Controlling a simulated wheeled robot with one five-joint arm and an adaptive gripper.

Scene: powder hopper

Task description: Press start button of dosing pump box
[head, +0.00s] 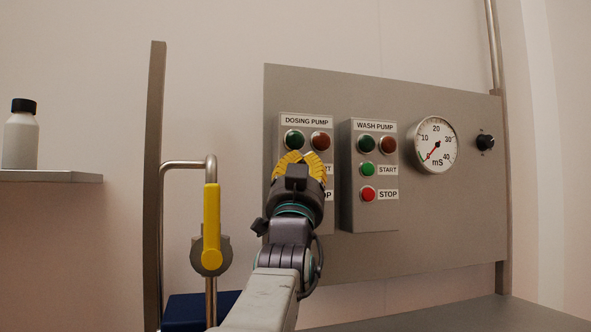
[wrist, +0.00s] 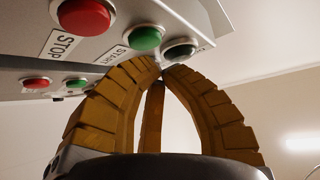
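The dosing pump box (head: 326,216) is a grey box on the panel with a dark green lamp (head: 294,140) and a dark red lamp (head: 320,140) at its top. My gripper (head: 298,156), with yellow fingers, is in front of it and hides its start and stop buttons in the head view. In the wrist view the box's green start button (wrist: 145,37) and red stop button (wrist: 83,15) show. My gripper (wrist: 162,70) is shut and empty there, its fingertips close beside the start button. I cannot tell whether they touch the box.
The wash pump box (head: 352,215), with its own green start (head: 367,169) and red stop (head: 368,194) buttons, stands just to the right. A dial gauge (head: 436,144) and a black knob (head: 485,141) are farther right. A yellow valve handle (head: 211,225) is at left.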

